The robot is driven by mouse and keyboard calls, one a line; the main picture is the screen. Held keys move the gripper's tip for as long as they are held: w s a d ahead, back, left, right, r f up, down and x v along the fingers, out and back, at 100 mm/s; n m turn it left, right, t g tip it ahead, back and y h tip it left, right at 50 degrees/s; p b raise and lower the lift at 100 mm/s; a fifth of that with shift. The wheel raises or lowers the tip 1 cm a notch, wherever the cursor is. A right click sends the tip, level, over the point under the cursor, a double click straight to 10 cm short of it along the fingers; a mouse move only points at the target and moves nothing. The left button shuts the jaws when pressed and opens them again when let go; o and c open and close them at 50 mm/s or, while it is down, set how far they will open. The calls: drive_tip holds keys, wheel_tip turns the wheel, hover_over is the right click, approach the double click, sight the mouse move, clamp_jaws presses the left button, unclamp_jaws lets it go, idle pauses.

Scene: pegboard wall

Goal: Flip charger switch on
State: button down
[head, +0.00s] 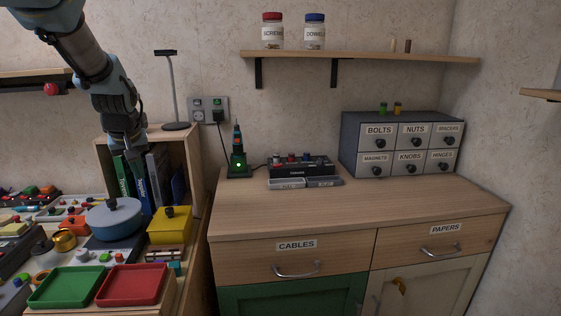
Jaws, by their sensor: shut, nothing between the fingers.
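The charger (239,168) is a small dark stand with a green lit light on its front. It stands at the left end of the wooden counter and holds an upright tool with an orange band (237,140). A grey wall socket plate (197,104) is on the wall behind, with a black plug (218,116) in its right half and a cable running down. A small green mark shows above the plug; the switch position is too small to tell. My gripper (128,153) is shut and empty, pointing down in front of the book shelf, left of the socket plate and charger.
A desk lamp (172,90) stands on the wooden book shelf (196,165), between my gripper and the socket plate. A black organiser (300,170) and a labelled drawer cabinet (402,125) stand right of the charger. The counter front (350,205) is clear. A shelf (370,57) hangs above.

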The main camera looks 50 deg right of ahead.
drive_tip(key=s+d+r+m+t+h, duration=0.1)
drive_tip(key=d, duration=0.8)
drive_tip(key=s+d+r+m+h, duration=0.1)
drive_tip(key=s+d, duration=0.1)
drive_tip(key=d, duration=0.8)
drive_tip(key=s+d+r+h, duration=0.1)
drive_tip(key=s+d, duration=0.4)
drive_tip(key=d, duration=0.4)
drive_tip(key=s+d+r+m+h+b, duration=0.1)
drive_tip(key=s+d+r, duration=0.1)
drive_tip(key=s+d, duration=0.4)
drive_tip(key=d, duration=0.3)
drive_tip(key=shift+s+d+m+t, duration=0.25)
drive_tip(key=shift+s+m+t, duration=0.05)
drive_tip(key=shift+f, duration=0.1)
drive_tip(key=p, duration=0.5)
hover_over(281, 168)
drive_tip(key=f, duration=0.9)
drive_tip(key=shift+a+f, duration=0.2)
drive_tip(key=shift+f, duration=0.1)
drive_tip(key=shift+d+f, duration=0.1)
drive_tip(key=shift+f, duration=0.6)
drive_tip(key=shift+s, duration=0.1)
